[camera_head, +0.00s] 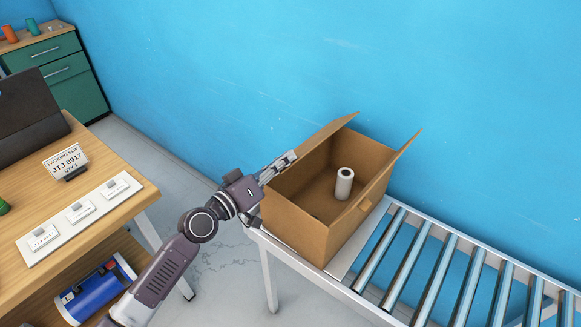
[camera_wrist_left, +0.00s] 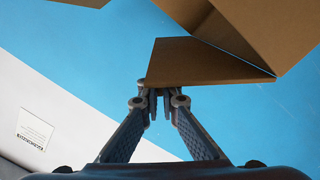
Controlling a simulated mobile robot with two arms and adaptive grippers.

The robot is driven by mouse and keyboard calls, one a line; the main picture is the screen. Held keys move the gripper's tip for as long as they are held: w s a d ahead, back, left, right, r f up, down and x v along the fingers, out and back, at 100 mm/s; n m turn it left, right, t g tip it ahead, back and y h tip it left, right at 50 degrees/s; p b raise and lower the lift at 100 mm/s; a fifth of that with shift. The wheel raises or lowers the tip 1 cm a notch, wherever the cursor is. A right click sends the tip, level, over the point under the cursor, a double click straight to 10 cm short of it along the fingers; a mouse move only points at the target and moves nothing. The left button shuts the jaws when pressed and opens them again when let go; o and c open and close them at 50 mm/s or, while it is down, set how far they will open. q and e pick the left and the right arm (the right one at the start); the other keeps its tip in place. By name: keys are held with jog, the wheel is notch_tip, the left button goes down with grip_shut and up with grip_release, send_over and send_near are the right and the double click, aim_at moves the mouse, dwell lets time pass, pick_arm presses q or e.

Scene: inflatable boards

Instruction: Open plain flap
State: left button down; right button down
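An open cardboard box (camera_head: 300,222) stands at the left end of the roller conveyor. Its left flap (camera_head: 322,134) slopes up along the left rim, and its right flap (camera_head: 402,158) stands up and leans outward. I cannot tell which flap is the plain one. A white roll (camera_head: 344,184) stands upright inside. My left gripper (camera_head: 290,158) is at the box's left rim, beside the left flap. In the left wrist view its fingertips (camera_wrist_left: 159,98) are close together at the edge of a brown flap (camera_wrist_left: 200,64); whether they touch it is unclear. The right gripper is out of view.
The roller conveyor (camera_head: 445,262) runs right along the blue wall (camera_head: 400,70). A wooden table (camera_head: 100,215) with a packing slip sign (camera_head: 66,162) and a label tray (camera_head: 80,212) stands at left. A blue cylinder (camera_head: 95,290) sits below it.

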pick_arm(q)
jog(key=w+a+r+n, duration=0.1)
jog(key=n, duration=0.1)
jog(key=w+a+n, duration=0.1)
jog(key=shift+a+r+n, duration=0.2)
jog(key=shift+r+n, duration=0.2)
jog(key=a+n, duration=0.1)
jog(key=w+n+b, duration=0.1)
jog(key=shift+w+a+r+n, duration=0.25)
jog(key=shift+w+a+n, duration=0.05)
jog(key=shift+a+n, duration=0.1)
jog(key=shift+w+a+f+n+b, duration=0.15)
jog(key=shift+w+a+n+b, duration=0.1)
jog(key=shift+w+a+n, duration=0.55)
jog(key=shift+w+a+f+n+b, duration=0.1)
jog(key=shift+w+a+n+b, duration=0.35)
jog(key=shift+n, duration=0.7)
jog(key=shift+w+a+f+n+b, duration=0.15)
jog(key=shift+w+a+n, duration=0.25)
jog(key=shift+a+n, duration=0.45)
jog(key=shift+d, duration=0.1)
jog(key=c, duration=2.2)
grip_release()
jog(key=shift+o, duration=0.2)
jog(key=v, duration=1.2)
